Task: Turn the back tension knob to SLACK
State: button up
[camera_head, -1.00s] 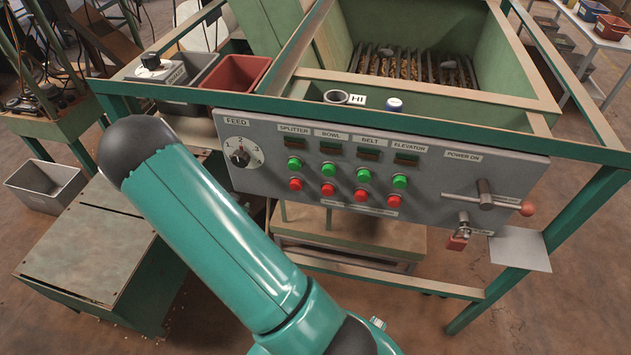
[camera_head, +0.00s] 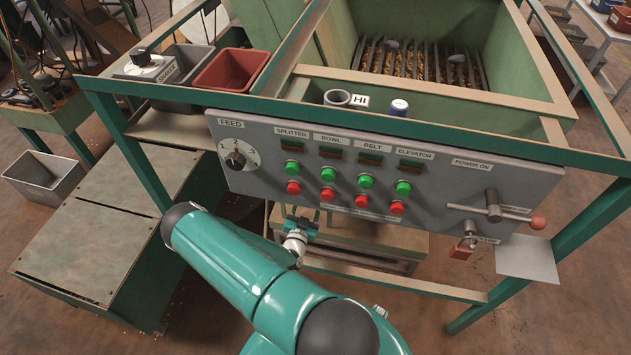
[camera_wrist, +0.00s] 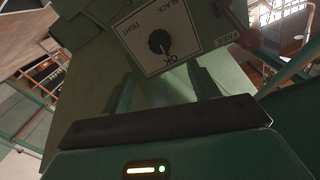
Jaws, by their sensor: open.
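The tension knob (camera_wrist: 159,42) is black and sits on a white square plate (camera_wrist: 143,53) in the wrist view. The plate is marked SLACK, TIGHT and OK, and the knob's narrow end appears to lie toward OK. My gripper (camera_wrist: 165,84) is open and empty, its two fingers apart below the plate in that view; I see no contact with the knob. In the head view my gripper (camera_head: 302,222) is low, just under the grey control panel, partly hidden by my arm. The tension knob is not identifiable there.
The control panel (camera_head: 430,195) has a FEED dial (camera_head: 235,160), several buttons and a red-tipped handle (camera_head: 538,222). Another black knob (camera_head: 142,57) is at upper left beside bins.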

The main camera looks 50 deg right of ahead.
jog(key=x, duration=1.2)
jog(key=shift+w, duration=0.1)
jog(key=c, duration=1)
